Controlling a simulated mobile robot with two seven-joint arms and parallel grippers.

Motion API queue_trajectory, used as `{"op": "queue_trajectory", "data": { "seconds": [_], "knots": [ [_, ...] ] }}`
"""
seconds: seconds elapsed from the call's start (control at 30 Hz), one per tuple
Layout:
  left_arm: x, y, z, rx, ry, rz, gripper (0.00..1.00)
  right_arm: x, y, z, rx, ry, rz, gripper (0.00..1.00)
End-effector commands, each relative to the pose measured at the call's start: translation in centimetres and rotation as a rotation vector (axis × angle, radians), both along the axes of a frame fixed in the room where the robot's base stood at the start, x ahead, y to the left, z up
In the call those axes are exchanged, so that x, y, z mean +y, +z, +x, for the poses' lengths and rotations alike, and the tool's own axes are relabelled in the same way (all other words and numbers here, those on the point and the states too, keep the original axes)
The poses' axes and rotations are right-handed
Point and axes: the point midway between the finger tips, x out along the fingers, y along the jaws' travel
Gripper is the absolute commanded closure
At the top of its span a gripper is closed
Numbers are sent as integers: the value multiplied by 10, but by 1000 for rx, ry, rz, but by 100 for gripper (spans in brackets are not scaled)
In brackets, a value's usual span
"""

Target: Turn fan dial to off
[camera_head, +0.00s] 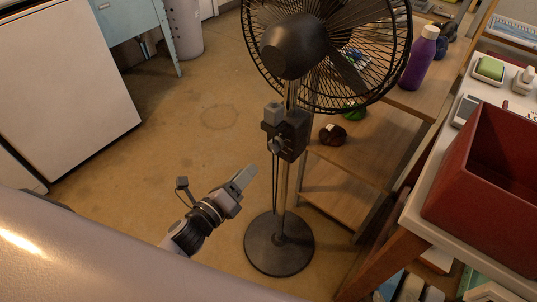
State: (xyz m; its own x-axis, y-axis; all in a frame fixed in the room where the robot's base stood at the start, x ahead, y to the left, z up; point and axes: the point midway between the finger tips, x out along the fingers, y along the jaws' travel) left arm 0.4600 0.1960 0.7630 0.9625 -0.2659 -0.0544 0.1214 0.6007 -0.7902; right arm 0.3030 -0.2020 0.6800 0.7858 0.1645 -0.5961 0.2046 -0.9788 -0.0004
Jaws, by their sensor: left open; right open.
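A black standing fan (294,45) stands on the floor in the head view, with a round base (279,245) and a metal pole. A dark control box (293,137) is on the pole below the fan head. The grey fan dial (275,146) is on the box's lower left side; its setting is too small to read. My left gripper (241,180) is open and empty. It is left of the pole, below and left of the dial in the picture, and apart from the fan. My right gripper is not in view.
A wooden shelf (375,145) stands right of the fan, with a purple bottle (419,58) on top and a brown round object (333,134) lower down. A red basin (490,180) is on the white counter at right.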

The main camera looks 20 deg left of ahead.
Motion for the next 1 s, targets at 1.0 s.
{"op": "queue_trajectory", "data": {
  "seconds": [1.0],
  "knots": [
    [-37, 6, 85, -168, -89, 355, 57, 0, -4, 0, 0, 0, 0, 34]
  ]
}}
